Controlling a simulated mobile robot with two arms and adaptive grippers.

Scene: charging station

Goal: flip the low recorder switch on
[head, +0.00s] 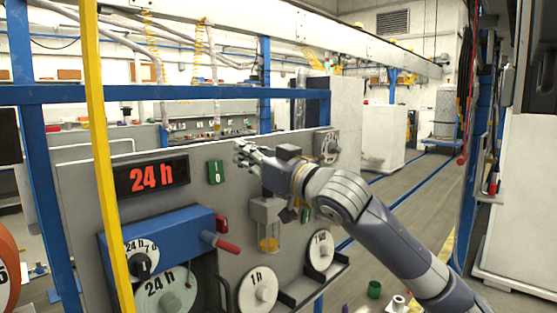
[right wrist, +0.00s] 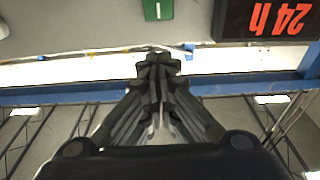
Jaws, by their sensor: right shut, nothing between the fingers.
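A grey panel (head: 85,195) carries several switches. A green switch (head: 216,172) with a white mark sits right of the 24 h display (head: 150,176); it also shows at the top of the right wrist view (right wrist: 158,10). A smaller red switch (head: 222,223) sits lower, above a red-handled lever. Another small green switch (head: 305,214) is partly hidden behind my right arm. I cannot tell which is the low recorder switch. My right gripper (head: 244,153) is shut and empty near the panel's upper edge, right of the upper green switch and apart from it. My left gripper is out of view.
White dials (head: 258,290) and a glass cup holder (head: 268,236) stick out lower down. A yellow post (head: 97,130) stands at the left.

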